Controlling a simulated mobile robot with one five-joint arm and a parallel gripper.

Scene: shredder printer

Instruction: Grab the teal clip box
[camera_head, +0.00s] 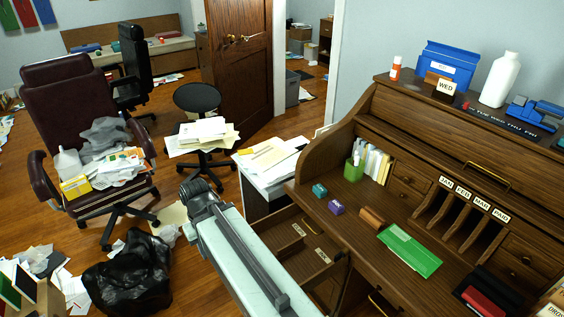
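The teal clip box (319,190) is a small teal block lying on the wooden roll-top desk (407,230), near its left edge. It lies left of and behind a small purple box (336,208), with a small gap between them. My pale arm link reaches up from the bottom of the picture to a dark grey joint, left of the desk. The fingers of my gripper do not show, so I cannot see whether they are open or shut. Nothing is seen touching the teal clip box.
An orange-brown block (371,217), a green folder (410,250) and a green pen cup (354,170) are on the desk nearby. Open drawers (310,250) jut out below its left side. A black bag (128,275) and a maroon chair (70,125) crowd the floor at left.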

